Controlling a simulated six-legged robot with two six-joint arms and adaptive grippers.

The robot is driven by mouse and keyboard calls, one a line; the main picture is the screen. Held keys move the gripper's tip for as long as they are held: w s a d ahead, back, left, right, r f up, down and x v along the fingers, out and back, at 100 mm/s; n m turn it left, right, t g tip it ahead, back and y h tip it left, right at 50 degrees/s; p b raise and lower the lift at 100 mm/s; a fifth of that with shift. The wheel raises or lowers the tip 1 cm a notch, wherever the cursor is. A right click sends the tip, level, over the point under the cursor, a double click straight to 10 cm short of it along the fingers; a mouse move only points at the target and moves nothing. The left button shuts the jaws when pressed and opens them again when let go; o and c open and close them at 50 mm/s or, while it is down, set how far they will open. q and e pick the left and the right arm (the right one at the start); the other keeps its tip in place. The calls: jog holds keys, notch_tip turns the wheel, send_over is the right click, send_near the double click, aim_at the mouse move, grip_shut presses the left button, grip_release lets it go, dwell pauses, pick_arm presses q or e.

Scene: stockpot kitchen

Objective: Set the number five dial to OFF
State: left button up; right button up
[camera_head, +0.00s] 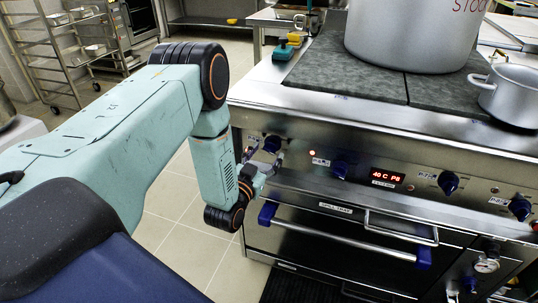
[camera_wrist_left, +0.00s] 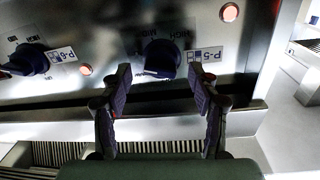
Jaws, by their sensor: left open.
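The number five dial (camera_wrist_left: 160,58) is a dark blue knob on the steel stove front, with a P-5 label (camera_wrist_left: 204,58) beside it, upside down in the left wrist view. In the head view the dial (camera_head: 271,143) is the leftmost knob. My left gripper (camera_wrist_left: 161,84) is open, with one finger toward each side of the dial and the fingertips just short of it or beside it; contact cannot be told. In the head view my left gripper (camera_head: 264,163) is at the panel. Words like HIGH and MID ring the dial; its exact setting is unclear. My right gripper is not seen.
Another dial (camera_wrist_left: 28,60), labelled P-6, sits left in the wrist view. The head view shows a red display (camera_head: 387,176), more blue knobs (camera_head: 448,183), and an oven handle (camera_head: 340,236) below. A large stockpot (camera_head: 412,35) and a smaller pot (camera_head: 510,95) stand on top.

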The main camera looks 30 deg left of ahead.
pick_arm(q)
jog(key=shift+w+a+f, duration=0.1)
jog(key=shift+w+a, duration=0.1)
jog(key=shift+w, duration=0.35)
jog(key=shift+w+a, duration=0.15)
jog(key=shift+w, duration=0.35)
jog(key=shift+d, duration=0.1)
jog(key=c, duration=1.2)
jog(key=shift+o, duration=0.2)
jog(key=shift+n, duration=0.3)
